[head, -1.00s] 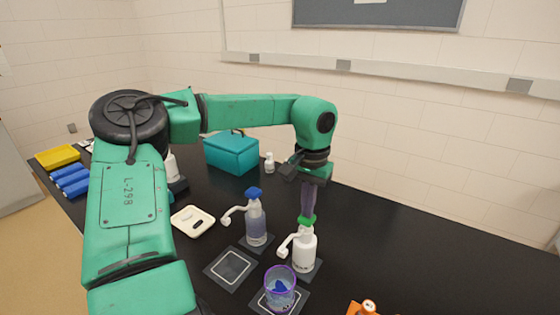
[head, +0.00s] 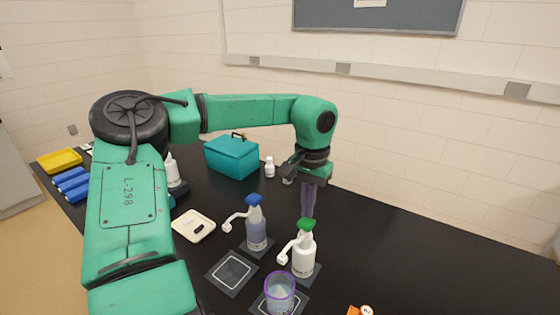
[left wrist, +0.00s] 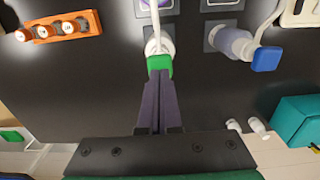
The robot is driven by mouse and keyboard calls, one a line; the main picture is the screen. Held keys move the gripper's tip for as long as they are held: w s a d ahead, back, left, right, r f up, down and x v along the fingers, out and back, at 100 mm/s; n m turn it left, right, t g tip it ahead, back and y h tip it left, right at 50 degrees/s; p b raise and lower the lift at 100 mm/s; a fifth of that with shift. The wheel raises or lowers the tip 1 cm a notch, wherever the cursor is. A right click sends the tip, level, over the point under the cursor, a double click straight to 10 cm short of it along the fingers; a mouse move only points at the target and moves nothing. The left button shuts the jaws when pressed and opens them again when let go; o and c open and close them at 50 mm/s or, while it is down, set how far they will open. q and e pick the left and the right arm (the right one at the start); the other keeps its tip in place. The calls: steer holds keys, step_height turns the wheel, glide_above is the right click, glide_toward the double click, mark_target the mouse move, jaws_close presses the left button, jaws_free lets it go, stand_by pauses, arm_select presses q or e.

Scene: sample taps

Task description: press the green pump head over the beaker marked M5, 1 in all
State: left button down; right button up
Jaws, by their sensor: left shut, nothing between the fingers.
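The white bottle (head: 303,258) with the green pump head (head: 306,224) stands upright on a dark pad. Its white spout points left toward a clear, purple-rimmed beaker (head: 280,296) in front of it. No M5 mark is readable. My left gripper (head: 307,214) is shut and empty, pointing down just behind the green head's top. In the left wrist view the green head (left wrist: 160,64) sits right at my fingertips (left wrist: 159,77). I cannot tell whether they touch. The beaker is cut off at that view's top edge. My right gripper is out of view.
A blue-headed pump bottle (head: 256,228) stands left of the green one, with an empty pad (head: 232,271) before it. An orange rack (left wrist: 60,27) shows in the wrist view.

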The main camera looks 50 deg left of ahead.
stand_by(0.3)
arm_select(q)
step_height(320, 180, up, 6)
steer(key=p, duration=0.5)
steer(key=shift+p, duration=0.3)
